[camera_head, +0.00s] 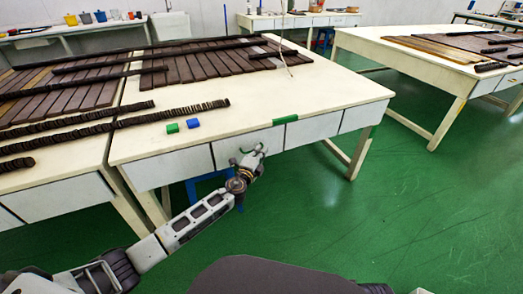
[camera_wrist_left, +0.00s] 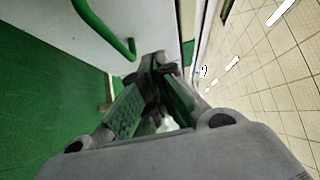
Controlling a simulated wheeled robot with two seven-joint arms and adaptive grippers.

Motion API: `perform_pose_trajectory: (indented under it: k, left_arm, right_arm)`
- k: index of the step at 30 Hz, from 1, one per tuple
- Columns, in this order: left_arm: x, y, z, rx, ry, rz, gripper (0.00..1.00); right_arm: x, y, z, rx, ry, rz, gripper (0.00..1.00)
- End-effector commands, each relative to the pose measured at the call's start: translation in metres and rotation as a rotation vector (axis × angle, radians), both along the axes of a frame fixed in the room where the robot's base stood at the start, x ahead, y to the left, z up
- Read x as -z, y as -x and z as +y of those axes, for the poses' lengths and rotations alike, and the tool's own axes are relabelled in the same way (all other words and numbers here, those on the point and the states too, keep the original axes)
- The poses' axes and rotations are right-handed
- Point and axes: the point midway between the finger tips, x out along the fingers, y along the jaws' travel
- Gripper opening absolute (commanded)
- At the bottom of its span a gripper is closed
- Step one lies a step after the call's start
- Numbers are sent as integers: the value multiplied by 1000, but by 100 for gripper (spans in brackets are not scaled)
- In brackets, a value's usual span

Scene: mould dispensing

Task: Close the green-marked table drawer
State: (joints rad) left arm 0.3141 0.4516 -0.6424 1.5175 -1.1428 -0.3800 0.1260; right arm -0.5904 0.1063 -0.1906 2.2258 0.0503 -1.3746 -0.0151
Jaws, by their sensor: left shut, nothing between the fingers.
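The white table drawer (camera_head: 226,152) with a green handle is in the front of the near table, below and left of a green strip (camera_head: 286,119) on the table edge. In the left wrist view its white front (camera_wrist_left: 120,18) and curved green handle (camera_wrist_left: 97,28) show at the upper left. I cannot tell how far the drawer stands out. My left gripper (camera_head: 254,156) is at the drawer front, close to the handle. In the wrist view its fingers (camera_wrist_left: 158,72) are together and empty, beside the handle's end; contact is unclear. My right gripper is out of view.
The near tabletop (camera_head: 300,92) carries dark slats, a green block (camera_head: 172,128) and a blue block (camera_head: 193,123). A blue stool-like object (camera_head: 205,186) is under the table. Another table (camera_head: 400,52) stands at right, with green floor (camera_head: 300,215) between.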

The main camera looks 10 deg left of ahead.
Motion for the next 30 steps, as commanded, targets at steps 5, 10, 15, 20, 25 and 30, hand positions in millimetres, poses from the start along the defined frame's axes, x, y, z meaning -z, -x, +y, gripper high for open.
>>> perform_pose_trajectory:
  k: [5,10,15,20,25,30]
  left_arm:
    - [0,13,3,0,0,2,0]
    - [1,28,4,1,0,2,0]
    - [1,42,7,0,0,1,0]
    - [0,56,9,0,-1,1,0]
    - [1,69,11,0,1,2,0]
    - [0,78,13,0,0,1,0]
  right_arm:
    - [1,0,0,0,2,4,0]
    - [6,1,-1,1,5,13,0]
    - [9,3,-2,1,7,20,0]
    - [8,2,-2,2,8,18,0]
    - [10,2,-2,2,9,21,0]
    - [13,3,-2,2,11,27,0]
